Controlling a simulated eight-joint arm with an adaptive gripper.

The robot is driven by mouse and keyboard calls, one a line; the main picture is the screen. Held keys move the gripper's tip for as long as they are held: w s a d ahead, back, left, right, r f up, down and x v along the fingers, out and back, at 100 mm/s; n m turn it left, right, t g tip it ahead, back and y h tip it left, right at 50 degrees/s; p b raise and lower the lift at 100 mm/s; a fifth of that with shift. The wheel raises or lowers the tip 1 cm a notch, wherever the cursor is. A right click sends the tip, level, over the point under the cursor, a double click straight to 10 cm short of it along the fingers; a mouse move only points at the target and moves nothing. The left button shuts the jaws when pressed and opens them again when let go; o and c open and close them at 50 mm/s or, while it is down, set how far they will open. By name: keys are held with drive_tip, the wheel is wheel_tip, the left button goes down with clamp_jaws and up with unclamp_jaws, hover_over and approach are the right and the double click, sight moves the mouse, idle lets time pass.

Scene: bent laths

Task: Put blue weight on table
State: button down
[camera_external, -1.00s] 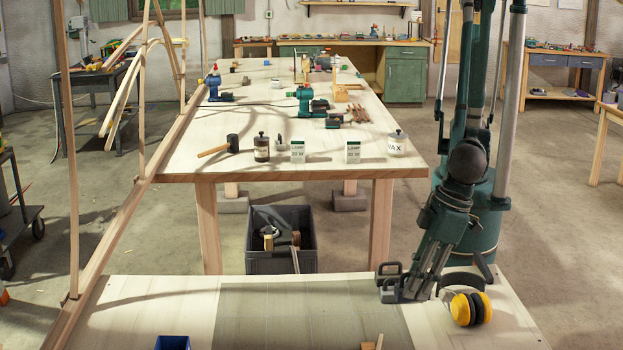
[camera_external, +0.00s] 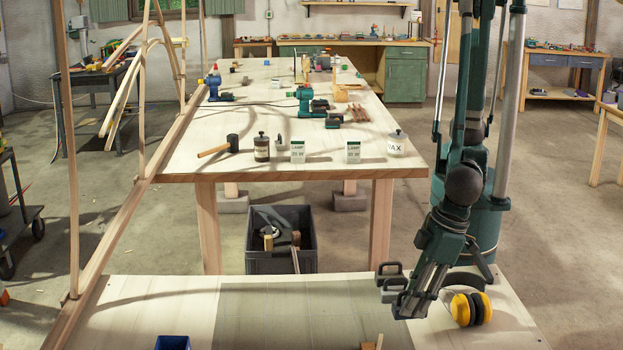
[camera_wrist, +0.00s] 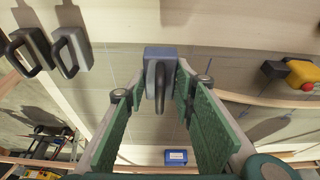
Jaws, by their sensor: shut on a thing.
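The blue weight (camera_wrist: 160,62), a blue-grey block with a dark loop handle, is between the tips of my gripper's green-padded fingers (camera_wrist: 160,85) in the wrist view. The finger tips meet its sides and my gripper is shut on it. In the external view my gripper (camera_external: 403,306) is low over the right part of the front table (camera_external: 150,300); the blue weight cannot be made out there. Whether the weight touches the table is not clear.
Two grey weights with dark handles (camera_wrist: 72,47) lie at the left in the wrist view; similar handles (camera_external: 390,268) show beside my gripper externally. Yellow ear defenders (camera_external: 468,308) lie to its right. A blue bin (camera_external: 172,342) is at the front. The middle is clear.

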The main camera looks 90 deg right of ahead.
drive_tip(key=shift+f, duration=1.3)
drive_tip(key=shift+f, duration=1.85)
drive_tip(key=shift+f, duration=0.1)
drive_tip(key=c, duration=1.9)
unclamp_jaws()
drive_tip(key=shift+c, duration=0.2)
drive_tip(key=v, duration=1.2)
